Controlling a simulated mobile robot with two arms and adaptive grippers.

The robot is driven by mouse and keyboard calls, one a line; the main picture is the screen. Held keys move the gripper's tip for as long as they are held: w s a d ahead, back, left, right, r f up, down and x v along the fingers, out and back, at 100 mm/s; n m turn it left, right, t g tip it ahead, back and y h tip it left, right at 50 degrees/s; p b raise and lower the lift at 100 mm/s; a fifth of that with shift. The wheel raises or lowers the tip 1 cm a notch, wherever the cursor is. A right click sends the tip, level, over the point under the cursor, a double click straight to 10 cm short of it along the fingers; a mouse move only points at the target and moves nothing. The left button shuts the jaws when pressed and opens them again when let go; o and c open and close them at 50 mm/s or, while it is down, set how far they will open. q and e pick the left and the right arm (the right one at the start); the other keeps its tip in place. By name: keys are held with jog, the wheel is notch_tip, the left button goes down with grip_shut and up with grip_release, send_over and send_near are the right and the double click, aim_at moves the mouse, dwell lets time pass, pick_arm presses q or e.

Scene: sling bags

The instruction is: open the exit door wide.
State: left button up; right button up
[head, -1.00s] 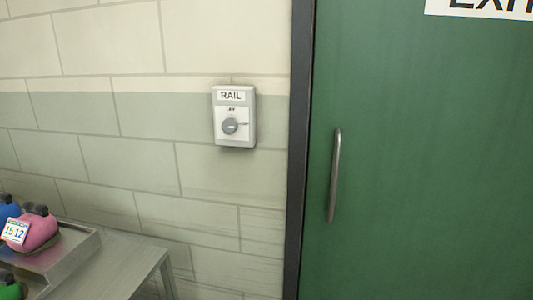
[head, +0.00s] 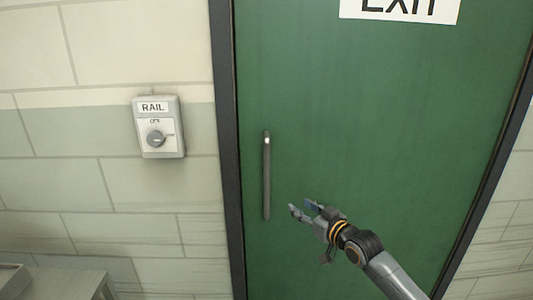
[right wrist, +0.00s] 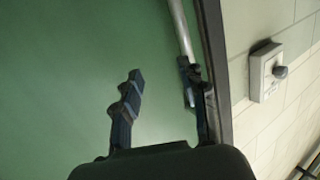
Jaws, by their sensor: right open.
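The green exit door (head: 350,110) fills the middle of the head view, flat in its dark frame, with an EXIT sign (head: 400,8) at its top. Its grey upright bar handle (head: 267,180) is on the door's left side. My right gripper (head: 303,207) is open, to the right of the handle's lower end, with nothing between its fingers. In the right wrist view the handle (right wrist: 181,30) runs down toward one finger of the gripper (right wrist: 160,90); I cannot tell whether they touch. My left gripper is not in view.
A grey RAIL switch box (head: 158,127) with a round knob is on the block wall left of the door frame (head: 226,130). A grey table (head: 75,280) stands at the lower left. The door's face is otherwise clear.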

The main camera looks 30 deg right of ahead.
jog(key=n+t+y, duration=0.1)
jog(key=t, duration=0.1)
send_near(269, 161)
jog(key=s, duration=0.3)
jog(key=w+p, duration=0.3)
jog(key=w, duration=0.9)
jog(key=shift+w+r, duration=0.15)
jog(key=shift+w, duration=0.15)
jog(key=shift+w+p, duration=0.35)
jog(key=shift+w, duration=0.4)
grip_shut()
